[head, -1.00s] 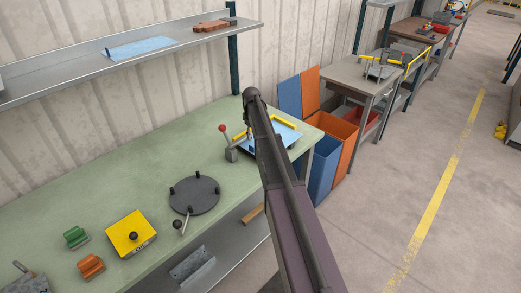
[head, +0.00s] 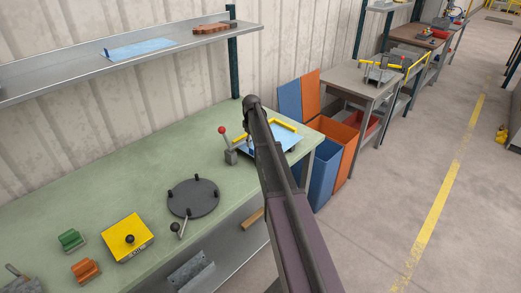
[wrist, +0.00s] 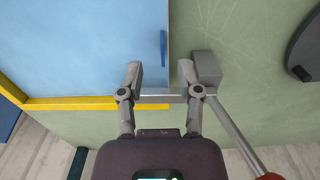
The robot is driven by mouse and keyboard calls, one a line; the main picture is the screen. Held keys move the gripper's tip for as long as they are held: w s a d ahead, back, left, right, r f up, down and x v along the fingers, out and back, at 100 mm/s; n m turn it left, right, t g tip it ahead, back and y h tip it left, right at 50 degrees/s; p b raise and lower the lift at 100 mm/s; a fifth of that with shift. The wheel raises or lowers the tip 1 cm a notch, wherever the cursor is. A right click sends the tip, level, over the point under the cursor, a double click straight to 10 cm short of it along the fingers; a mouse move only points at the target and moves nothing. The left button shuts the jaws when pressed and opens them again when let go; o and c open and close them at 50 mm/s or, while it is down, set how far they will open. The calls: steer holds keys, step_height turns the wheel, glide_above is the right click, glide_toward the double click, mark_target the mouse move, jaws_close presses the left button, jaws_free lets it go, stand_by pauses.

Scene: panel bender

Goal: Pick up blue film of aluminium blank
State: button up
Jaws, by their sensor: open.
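The blue film (wrist: 85,45) covers the flat aluminium blank on the green bench and fills the upper left of the wrist view. A darker blue tab (wrist: 163,48) stands near its right edge. In the head view the film (head: 287,137) shows beside my arm, which hides part of it. My gripper (wrist: 160,76) is open and empty, its fingers apart at the near right corner of the blank, with the tab just beyond the gap. I cannot tell its height above the film. The head view does not show the fingers clearly.
Yellow stops (wrist: 70,103) edge the blank. A grey lever clamp (wrist: 206,68) with a red knob (head: 222,130) stands close right of my fingers in the wrist view. A shelf (head: 70,70) hangs above.

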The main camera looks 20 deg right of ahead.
mark_target(252, 150)
steer(key=shift+s+a+f+b, duration=0.1)
steer(key=shift+f+b, duration=2.1)
steer(key=shift+f, duration=0.15)
steer(key=shift+c, duration=0.2)
jaws_close()
